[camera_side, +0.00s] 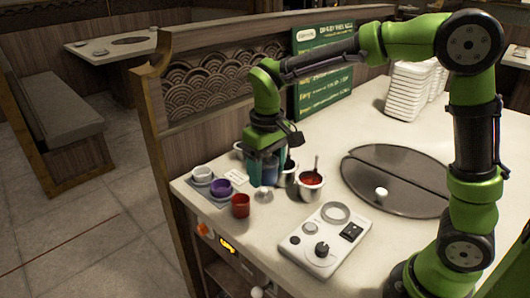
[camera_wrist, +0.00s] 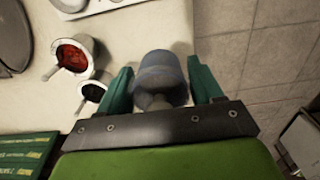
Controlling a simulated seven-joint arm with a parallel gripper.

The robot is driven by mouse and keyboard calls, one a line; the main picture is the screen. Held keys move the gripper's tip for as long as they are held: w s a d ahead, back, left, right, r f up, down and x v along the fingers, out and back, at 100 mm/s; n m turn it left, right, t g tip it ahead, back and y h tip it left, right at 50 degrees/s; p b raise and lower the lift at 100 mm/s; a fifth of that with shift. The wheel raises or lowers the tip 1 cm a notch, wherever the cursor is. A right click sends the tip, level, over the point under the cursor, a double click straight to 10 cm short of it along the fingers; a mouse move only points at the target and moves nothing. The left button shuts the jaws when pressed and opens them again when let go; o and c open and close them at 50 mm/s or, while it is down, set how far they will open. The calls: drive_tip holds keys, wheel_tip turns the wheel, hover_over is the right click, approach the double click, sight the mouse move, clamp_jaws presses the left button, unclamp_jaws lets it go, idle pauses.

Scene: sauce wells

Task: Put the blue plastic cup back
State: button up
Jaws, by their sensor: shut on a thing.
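The blue cup (camera_side: 265,173) is between the fingers of my gripper (camera_side: 266,165), near the table's left corner. In the wrist view the cup (camera_wrist: 162,74) looks grey-blue, with a green finger on each side of my gripper (camera_wrist: 162,85), which is shut on it. The fingers hide part of the cup in the side view, and I cannot tell whether its base touches the table.
A pot of red sauce (camera_side: 311,185) with a spoon stands close right of my gripper, with a dark-sauce pot (camera_wrist: 92,91) beside it. A control panel (camera_side: 324,240) lies in front. A round grill plate (camera_side: 400,205) and stacked white trays (camera_side: 410,90) are farther right.

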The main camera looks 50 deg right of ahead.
sight(266, 231)
wheel_tip(266, 231, down, 17)
drive_tip(key=shift+r, duration=0.15)
drive_tip(key=shift+f, duration=0.2)
idle(0.3)
drive_tip(key=o, duration=1)
drive_tip(key=shift+o, duration=0.2)
drive_tip(key=shift+r, duration=0.15)
wheel_tip(266, 231, up, 12)
drive_tip(key=s+d+r+m+t+y, duration=0.1)
drive_tip(key=s+d+r+m+t, duration=0.1)
drive_tip(key=s+r, duration=0.4)
drive_tip(key=s+d+r+m+t+y, duration=0.1)
drive_tip(key=s+d+r+m+t, duration=0.1)
drive_tip(key=s+r+t, duration=0.3)
drive_tip(key=s, duration=0.4)
drive_tip(key=shift+r, duration=0.4)
